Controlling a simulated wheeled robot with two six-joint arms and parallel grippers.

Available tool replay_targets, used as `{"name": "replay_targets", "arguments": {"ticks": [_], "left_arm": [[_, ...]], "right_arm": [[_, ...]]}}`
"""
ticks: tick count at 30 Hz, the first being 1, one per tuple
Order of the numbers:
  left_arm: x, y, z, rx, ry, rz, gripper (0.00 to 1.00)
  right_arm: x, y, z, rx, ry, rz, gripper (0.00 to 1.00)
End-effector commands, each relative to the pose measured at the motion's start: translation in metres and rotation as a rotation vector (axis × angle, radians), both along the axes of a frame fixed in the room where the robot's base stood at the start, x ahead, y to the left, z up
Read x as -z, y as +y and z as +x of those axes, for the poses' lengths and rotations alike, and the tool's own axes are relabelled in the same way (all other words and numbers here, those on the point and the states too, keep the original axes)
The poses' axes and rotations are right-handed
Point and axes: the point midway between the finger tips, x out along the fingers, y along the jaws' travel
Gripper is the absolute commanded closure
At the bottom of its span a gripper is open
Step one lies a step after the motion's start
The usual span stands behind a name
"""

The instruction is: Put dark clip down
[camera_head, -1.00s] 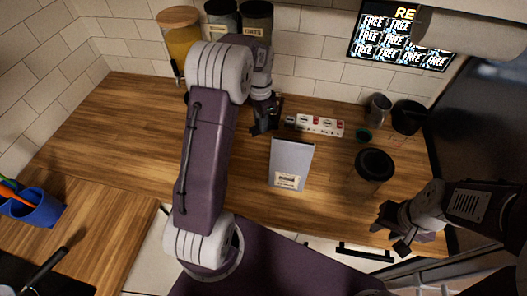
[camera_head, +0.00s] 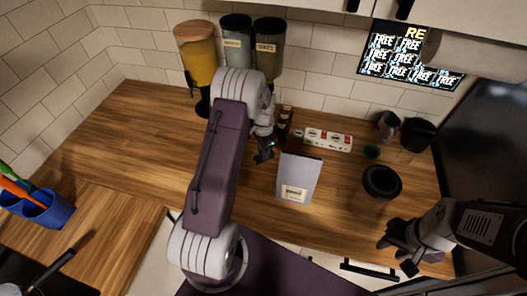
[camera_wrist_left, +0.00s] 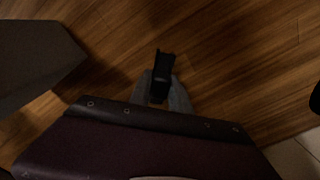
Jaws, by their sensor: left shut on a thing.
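My left gripper (camera_head: 264,152) is shut on the dark clip, a small black piece. The clip (camera_wrist_left: 161,72) stands out between the grey fingertips in the left wrist view, over bare wood. In the head view the gripper is just left of the upper part of a pale grey bag (camera_head: 299,176) with a label. The clip is hard to tell from the dark fingers there, and I cannot tell whether it touches the counter. My right gripper (camera_head: 403,252) is at the counter's front right, its fingers apart and empty.
Small dark bottles (camera_head: 285,121) and a red-and-white box (camera_head: 328,140) stand behind the bag. A black-topped container (camera_head: 381,182) is to its right. Dispensers (camera_head: 198,55) line the back wall. A blue holder (camera_head: 46,208) is at far left. The wooden counter (camera_head: 130,140) left of my arm is clear.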

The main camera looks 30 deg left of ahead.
Motion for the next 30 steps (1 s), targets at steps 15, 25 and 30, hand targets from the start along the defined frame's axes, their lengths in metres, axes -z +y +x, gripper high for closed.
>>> {"name": "replay_targets", "arguments": {"ticks": [15,25,30], "left_arm": [[0.003,0.0,0.0,0.0,0.0,0.0,0.55],[-0.016,0.0,0.002,0.0,-0.006,0.001,0.55],[-0.061,0.0,0.002,0.0,-0.007,0.002,0.55]], "right_arm": [[0.002,0.0,0.0,0.0,0.0,0.0,0.64],[0.005,0.0,0.0,0.0,0.0,0.0,0.64],[0.013,0.0,0.0,0.0,0.0,0.0,0.64]]}}
